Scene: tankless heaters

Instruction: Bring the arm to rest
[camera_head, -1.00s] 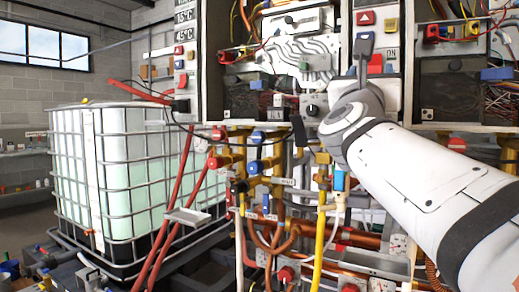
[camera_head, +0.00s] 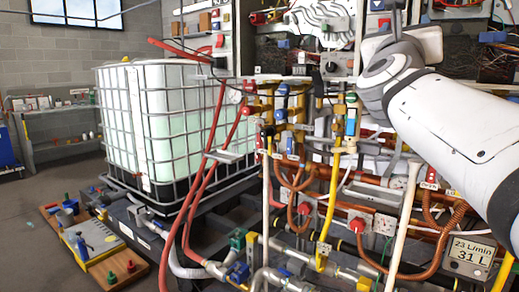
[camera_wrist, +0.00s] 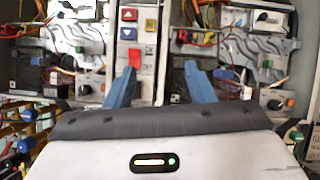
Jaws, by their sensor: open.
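My arm reaches in from the right in the head view, its white links in front of the heater panel. My gripper shows in the wrist view (camera_wrist: 160,88), with two blue fingers apart and nothing between them. Beyond the fingers is a control strip (camera_wrist: 130,40) with yellow, blue and red buttons. The fingers appear in front of the strip's lower part; I cannot tell how far off it is.
A caged white tank (camera_head: 165,125) stands at left. A wooden board with fittings (camera_head: 95,250) lies on the floor. Open floor shows at far left.

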